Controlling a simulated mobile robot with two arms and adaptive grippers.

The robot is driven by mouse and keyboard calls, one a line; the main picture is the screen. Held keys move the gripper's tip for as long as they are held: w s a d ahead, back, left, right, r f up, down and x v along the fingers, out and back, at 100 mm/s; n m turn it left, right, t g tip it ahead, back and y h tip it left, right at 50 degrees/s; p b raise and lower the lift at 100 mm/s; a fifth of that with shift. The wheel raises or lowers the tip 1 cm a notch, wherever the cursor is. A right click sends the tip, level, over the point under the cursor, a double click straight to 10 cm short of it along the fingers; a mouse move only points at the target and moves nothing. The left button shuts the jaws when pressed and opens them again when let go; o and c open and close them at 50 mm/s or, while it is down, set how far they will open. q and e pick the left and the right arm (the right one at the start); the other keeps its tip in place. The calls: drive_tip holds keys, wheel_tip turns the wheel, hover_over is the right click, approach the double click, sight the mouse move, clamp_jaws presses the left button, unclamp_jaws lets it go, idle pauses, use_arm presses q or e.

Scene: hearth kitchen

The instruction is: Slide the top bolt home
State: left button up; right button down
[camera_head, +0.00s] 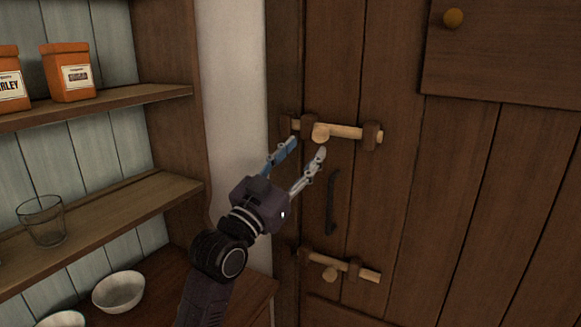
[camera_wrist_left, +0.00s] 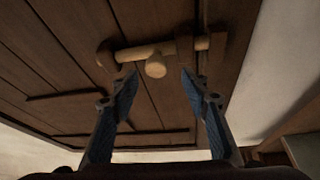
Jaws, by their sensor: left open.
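The top bolt (camera_head: 345,131) is a pale wooden bar lying across the plank door (camera_head: 395,190), with a round knob (camera_head: 320,132) standing out from it. Dark wooden brackets hold it, one at the right (camera_head: 371,135) and one near the door's left edge (camera_head: 286,128). In the wrist view the bolt (camera_wrist_left: 140,54) and knob (camera_wrist_left: 155,68) show upside down. My left gripper (camera_head: 307,149) is open and empty, just below and in front of the knob. In the wrist view the knob appears between its fingertips (camera_wrist_left: 160,75); contact cannot be told. My right gripper is not in view.
A dark vertical handle (camera_head: 332,202) sits below the bolt, and a second bolt (camera_head: 350,268) lower down. At left, shelves hold orange boxes (camera_head: 68,74), a glass (camera_head: 43,222) and bowls (camera_head: 119,291). A pale wall strip (camera_head: 233,90) separates the shelves from the door.

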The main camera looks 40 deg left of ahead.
use_arm(q)
drive_tip(key=shift+v, duration=2.45)
